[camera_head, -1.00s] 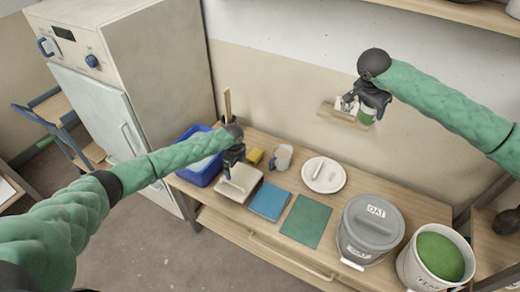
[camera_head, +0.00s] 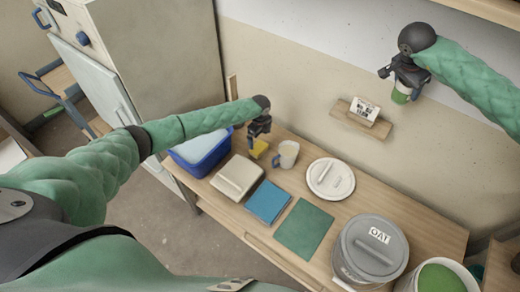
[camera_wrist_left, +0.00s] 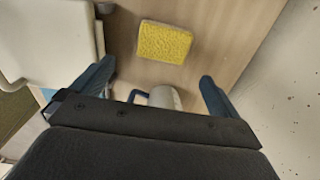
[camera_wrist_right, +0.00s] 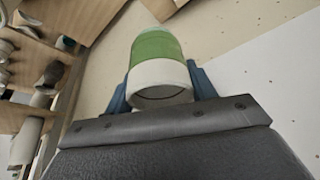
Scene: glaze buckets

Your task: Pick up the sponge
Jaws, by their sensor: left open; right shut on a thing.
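The yellow sponge (camera_head: 259,148) lies on the wooden table, left of a grey mug (camera_head: 286,155). In the left wrist view the sponge (camera_wrist_left: 164,42) lies flat beyond the fingertips, in full view. My left gripper (camera_head: 257,132) is open and empty above the sponge; its fingers (camera_wrist_left: 160,85) are apart with the mug (camera_wrist_left: 163,97) showing between them. My right gripper (camera_head: 404,88) is shut on a green and white cup-like thing (camera_wrist_right: 160,68), held up in the air right of the wall shelf.
A white lid (camera_head: 330,179), a grey OAT bucket (camera_head: 371,249) and a glaze bucket (camera_head: 440,277) stand right. A small wall shelf (camera_head: 362,122) holds a labelled card.

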